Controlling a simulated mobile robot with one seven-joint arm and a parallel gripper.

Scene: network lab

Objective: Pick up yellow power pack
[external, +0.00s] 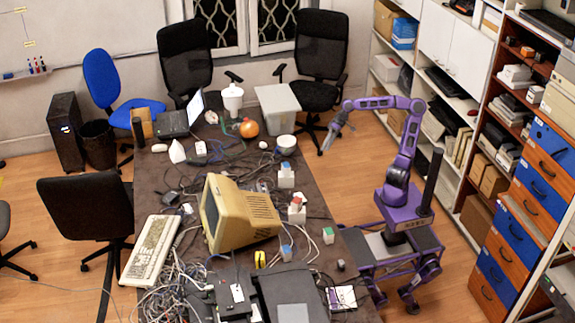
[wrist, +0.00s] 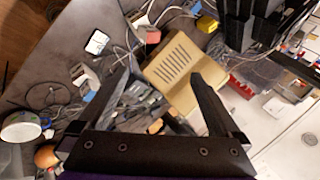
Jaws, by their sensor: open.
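A small yellow object with dark parts (external: 260,259), which looks like the yellow power pack, stands on the dark table just in front of the beige monitor (external: 233,214). My gripper (external: 328,142) is open and empty, raised in the air by the table's right edge. It is well apart from the yellow object, farther back and to its right. In the wrist view my gripper's two fingers (wrist: 165,70) are spread, with the monitor (wrist: 180,72) seen below and beyond them.
Cables clutter the table (external: 335,262). Several blocks with coloured tops, such as a red-topped one (external: 296,210), stand near the monitor. A keyboard (external: 152,248) lies to its left, and a black device (external: 290,295) in front. A grey bin (external: 278,108) and orange ball (external: 248,128) are at the back.

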